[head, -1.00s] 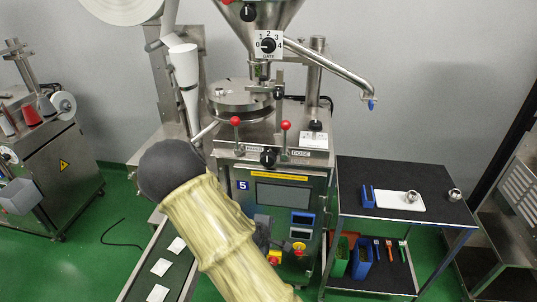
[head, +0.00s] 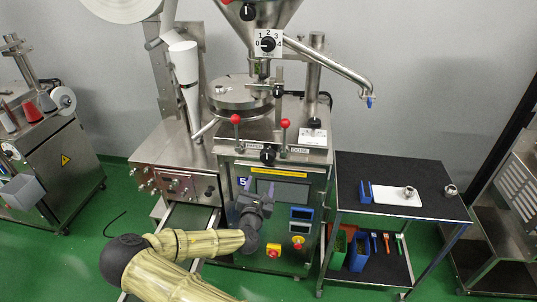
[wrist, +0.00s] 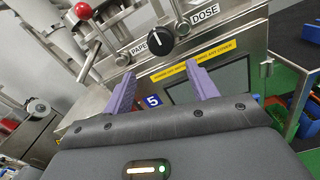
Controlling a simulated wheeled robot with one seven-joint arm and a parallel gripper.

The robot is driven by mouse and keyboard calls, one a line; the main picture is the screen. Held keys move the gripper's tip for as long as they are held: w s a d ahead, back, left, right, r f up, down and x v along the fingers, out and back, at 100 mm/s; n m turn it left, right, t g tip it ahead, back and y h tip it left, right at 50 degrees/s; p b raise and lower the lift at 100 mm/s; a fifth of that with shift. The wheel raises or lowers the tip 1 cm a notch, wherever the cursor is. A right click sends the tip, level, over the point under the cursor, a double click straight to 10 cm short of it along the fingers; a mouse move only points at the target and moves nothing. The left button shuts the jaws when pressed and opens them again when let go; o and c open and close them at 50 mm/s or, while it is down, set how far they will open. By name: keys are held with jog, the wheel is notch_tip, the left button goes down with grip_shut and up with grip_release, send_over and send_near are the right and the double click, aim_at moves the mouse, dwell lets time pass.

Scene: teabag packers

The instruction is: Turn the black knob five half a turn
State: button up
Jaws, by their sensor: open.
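The black knob (head: 267,154) is on the front of the packing machine marked 5. In the wrist view the knob (wrist: 161,40) sits between the PAPER and DOSE labels, with a white mark on its face. My gripper (head: 257,185) is in front of the machine, below the knob. In the wrist view my gripper (wrist: 160,71) is open and empty, its two purple fingers apart and pointing towards the panel. The knob shows beyond the fingertips, about midway between them, and they do not touch it.
Red-tipped levers (head: 235,120) stand above the knob. A numbered GATE dial (head: 268,44) is higher up. A screen (head: 282,191) and a yellow-based button (head: 298,242) lie below. A black-topped cart (head: 430,204) stands at the right.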

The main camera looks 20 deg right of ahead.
aim_at(267, 158)
jog(key=p+x, duration=0.6)
jog(key=x, duration=1.1)
jog(key=c, duration=0.7)
